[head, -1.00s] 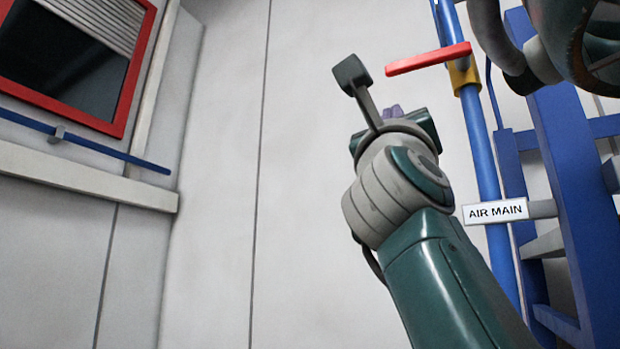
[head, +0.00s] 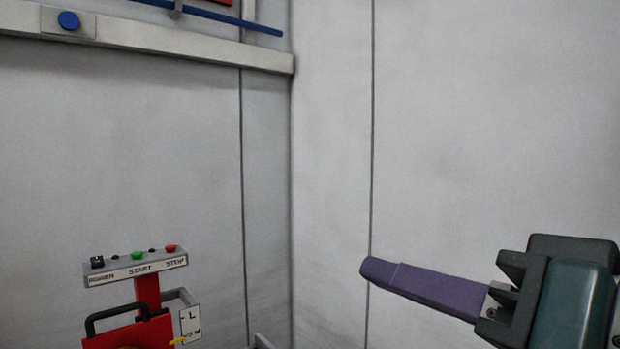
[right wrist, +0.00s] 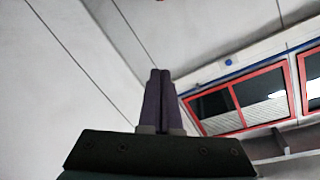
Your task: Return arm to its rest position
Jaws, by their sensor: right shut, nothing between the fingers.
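My right gripper (head: 380,272) reaches in from the right edge of the head view, with its purple fingers pointing left. The fingers are shut with nothing between them. In the right wrist view the two purple fingers (right wrist: 159,75) lie side by side, pointing up toward bare wall and ceiling. The gripper touches nothing and hangs in free space in front of the pale wall. My left gripper is not in either view.
A control box (head: 135,266) with POWER, START and STOP labels tops a red machine (head: 130,333) at the lower left. A pale ledge (head: 180,42) with a blue button (head: 68,20) runs along the wall. Red-framed windows (right wrist: 240,105) show in the wrist view.

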